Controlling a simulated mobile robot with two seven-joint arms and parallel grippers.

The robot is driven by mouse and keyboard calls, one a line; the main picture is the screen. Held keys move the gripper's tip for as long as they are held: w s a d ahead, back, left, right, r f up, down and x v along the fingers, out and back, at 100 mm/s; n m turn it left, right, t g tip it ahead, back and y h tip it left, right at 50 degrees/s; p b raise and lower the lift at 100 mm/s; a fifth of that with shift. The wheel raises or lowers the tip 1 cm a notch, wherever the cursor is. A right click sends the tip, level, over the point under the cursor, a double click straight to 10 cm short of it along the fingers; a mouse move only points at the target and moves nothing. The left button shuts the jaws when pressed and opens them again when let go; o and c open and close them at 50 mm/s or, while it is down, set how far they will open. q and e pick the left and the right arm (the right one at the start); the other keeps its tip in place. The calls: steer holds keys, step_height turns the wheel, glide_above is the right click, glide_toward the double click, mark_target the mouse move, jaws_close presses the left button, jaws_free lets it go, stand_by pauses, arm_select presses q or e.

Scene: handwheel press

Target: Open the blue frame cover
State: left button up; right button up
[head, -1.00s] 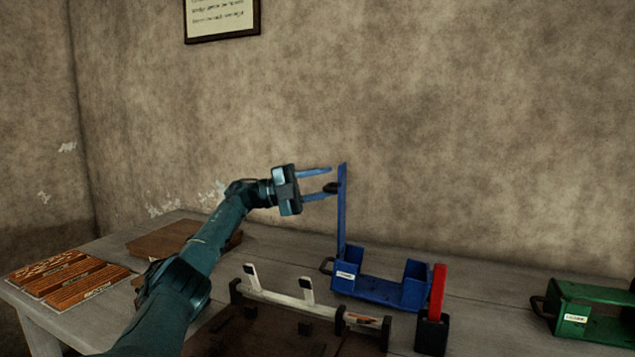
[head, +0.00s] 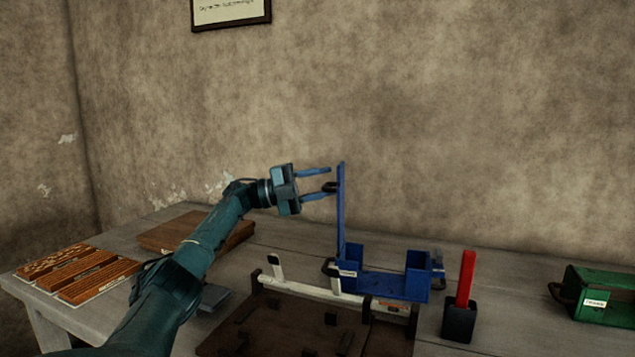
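The blue frame (head: 385,282) stands on the table behind the brown board, with a small white label on its front. Its blue cover (head: 341,215) stands upright, swung up at the frame's left end, with a dark handle on its left face. My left gripper (head: 322,182) is left of the upright cover, fingers apart and pointing right. The lower fingertip is at the dark handle; I cannot tell whether it touches. Nothing shows between the fingers. My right gripper is out of view.
A red bar in a black holder (head: 460,318) stands right of the blue frame. A green frame (head: 605,296) is at the far right. A white rail (head: 310,291) crosses the brown board (head: 270,330). A tray of brown pieces (head: 75,273) lies at left.

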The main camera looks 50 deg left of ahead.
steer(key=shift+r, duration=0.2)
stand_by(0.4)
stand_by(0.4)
